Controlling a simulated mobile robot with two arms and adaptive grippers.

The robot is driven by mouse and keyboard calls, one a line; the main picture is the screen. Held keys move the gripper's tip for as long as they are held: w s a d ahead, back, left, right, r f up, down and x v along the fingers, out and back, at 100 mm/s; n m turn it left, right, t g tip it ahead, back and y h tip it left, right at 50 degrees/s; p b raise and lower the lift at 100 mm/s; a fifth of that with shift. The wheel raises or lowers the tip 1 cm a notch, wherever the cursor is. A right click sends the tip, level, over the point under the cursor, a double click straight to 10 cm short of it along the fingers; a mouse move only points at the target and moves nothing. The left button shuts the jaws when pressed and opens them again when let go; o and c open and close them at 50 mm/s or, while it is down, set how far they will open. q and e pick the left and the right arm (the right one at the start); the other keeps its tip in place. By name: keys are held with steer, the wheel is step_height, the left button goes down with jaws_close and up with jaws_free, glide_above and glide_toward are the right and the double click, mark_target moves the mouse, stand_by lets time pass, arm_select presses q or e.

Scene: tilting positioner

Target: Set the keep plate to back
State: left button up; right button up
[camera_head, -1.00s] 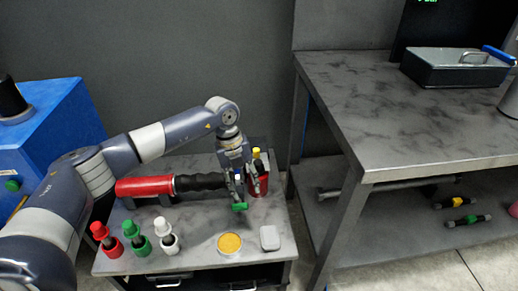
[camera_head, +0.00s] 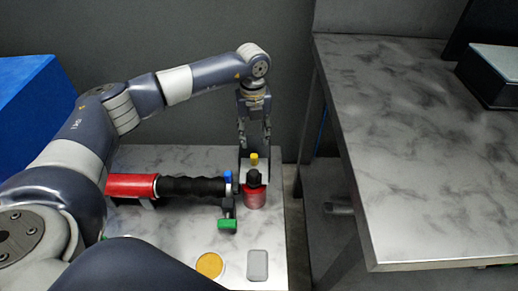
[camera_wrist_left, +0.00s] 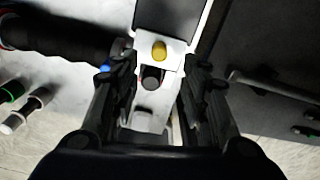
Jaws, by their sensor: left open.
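My left gripper (camera_head: 255,146) points down, open and empty, above the right end of the fixture. Below it stands a pale upright plate (camera_head: 243,170) with a yellow knob (camera_head: 254,159), possibly the keep plate. In front of it is a black-topped red cylinder (camera_head: 255,198). In the left wrist view, the yellow knob (camera_wrist_left: 159,50) and the black top (camera_wrist_left: 152,77) lie between the spread fingers (camera_wrist_left: 158,88), with no visible contact. A blue knob (camera_head: 228,177) and a green knob (camera_head: 228,224) are on the fixture to the left. My right gripper is out of view.
A red tube (camera_head: 131,185) with a ribbed black sleeve (camera_head: 192,186) lies left of the plate. A yellow-topped tin (camera_head: 210,265) and a grey box (camera_head: 258,265) are at the front.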

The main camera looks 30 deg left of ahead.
mark_target(254, 155)
arm_select(q)
step_height(254, 155, down, 9)
steer(key=shift+s+r+b, duration=0.1)
steer(key=shift+b, duration=0.5)
steer(key=shift+f, duration=0.55)
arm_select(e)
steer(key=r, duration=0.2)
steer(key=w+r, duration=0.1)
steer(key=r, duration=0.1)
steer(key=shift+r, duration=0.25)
arm_select(q)
jaws_close()
